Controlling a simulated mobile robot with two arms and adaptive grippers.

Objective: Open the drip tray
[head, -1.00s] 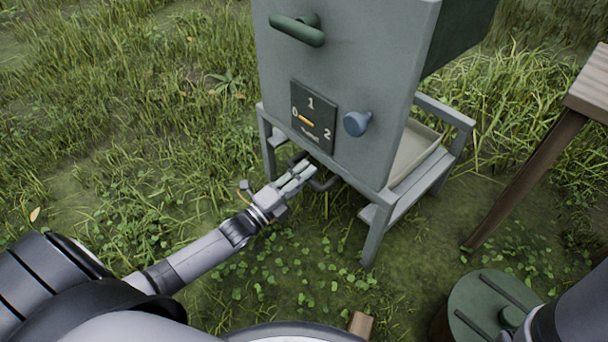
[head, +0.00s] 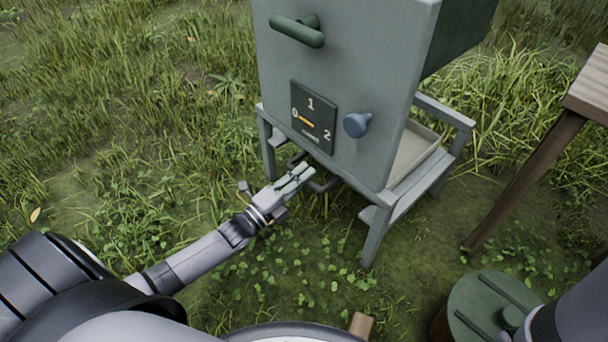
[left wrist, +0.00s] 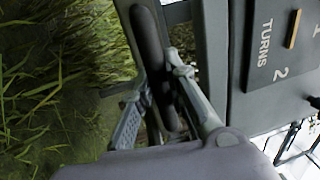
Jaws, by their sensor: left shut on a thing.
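The grey machine (head: 345,70) stands on a grey wooden frame in the grass. A dark bar handle (head: 326,185) sits low at its front, under the box. In the left wrist view the handle (left wrist: 150,50) runs between my two fingers. My left gripper (head: 303,174) is shut on this handle. A pale shallow tray (head: 416,150) shows under the box at the right side of the frame; the box hides the rest, so I cannot see how it joins the handle. My right gripper is out of view.
The machine's front has a dial plate (head: 314,118) marked 0, 1, 2, a blue knob (head: 356,124) and a green handle (head: 298,31). A green lidded container (head: 485,305) stands at bottom right. A wooden table (head: 590,88) is at right. Grass lies left of the machine.

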